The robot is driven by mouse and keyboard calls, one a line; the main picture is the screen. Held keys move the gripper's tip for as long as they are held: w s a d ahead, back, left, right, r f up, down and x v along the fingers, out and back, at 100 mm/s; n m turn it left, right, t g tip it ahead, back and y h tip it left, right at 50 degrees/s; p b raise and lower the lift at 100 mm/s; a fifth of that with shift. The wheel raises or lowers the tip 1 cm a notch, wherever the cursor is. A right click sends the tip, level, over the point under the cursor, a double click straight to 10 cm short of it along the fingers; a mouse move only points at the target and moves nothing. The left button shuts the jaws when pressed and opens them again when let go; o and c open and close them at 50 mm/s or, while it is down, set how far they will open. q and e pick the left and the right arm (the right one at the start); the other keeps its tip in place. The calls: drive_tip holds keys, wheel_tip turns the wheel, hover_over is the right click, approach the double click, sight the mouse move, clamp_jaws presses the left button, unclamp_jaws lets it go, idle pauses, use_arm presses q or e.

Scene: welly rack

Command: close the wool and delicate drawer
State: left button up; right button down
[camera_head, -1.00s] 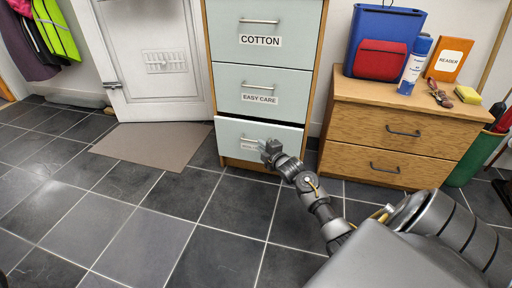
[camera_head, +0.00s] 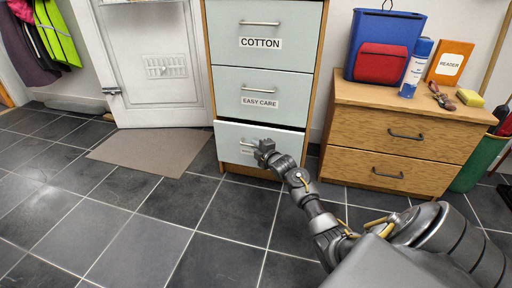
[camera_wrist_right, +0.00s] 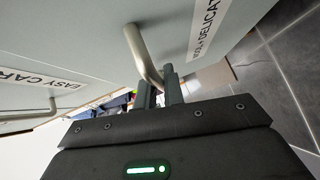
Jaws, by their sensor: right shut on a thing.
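The wool and delicate drawer (camera_head: 230,132) is the lowest pale green drawer of the tall cabinet. Its front stands a little forward, with a dark gap along its top edge. My right gripper (camera_head: 262,150) is at the drawer front. In the right wrist view its fingers (camera_wrist_right: 160,88) are shut on the bar handle (camera_wrist_right: 143,50) near one end. My left gripper is out of view.
The easy care drawer (camera_head: 260,84) and cotton drawer (camera_head: 285,20) above look shut. A wooden chest (camera_head: 350,130) stands to the right, with a green bin (camera_head: 485,160) beside it. A flat mat (camera_head: 150,148) lies on the tiled floor at left. The floor in front is clear.

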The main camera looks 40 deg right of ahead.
drive_tip(key=d, duration=0.1)
drive_tip(key=w+d+b, duration=0.1)
drive_tip(key=w+d, duration=0.1)
drive_tip(key=shift+w+d+r+b, duration=0.15)
drive_tip(key=shift+w+d+b, duration=0.15)
drive_tip(key=shift+d, duration=0.1)
drive_tip(key=c, duration=1.8)
unclamp_jaws()
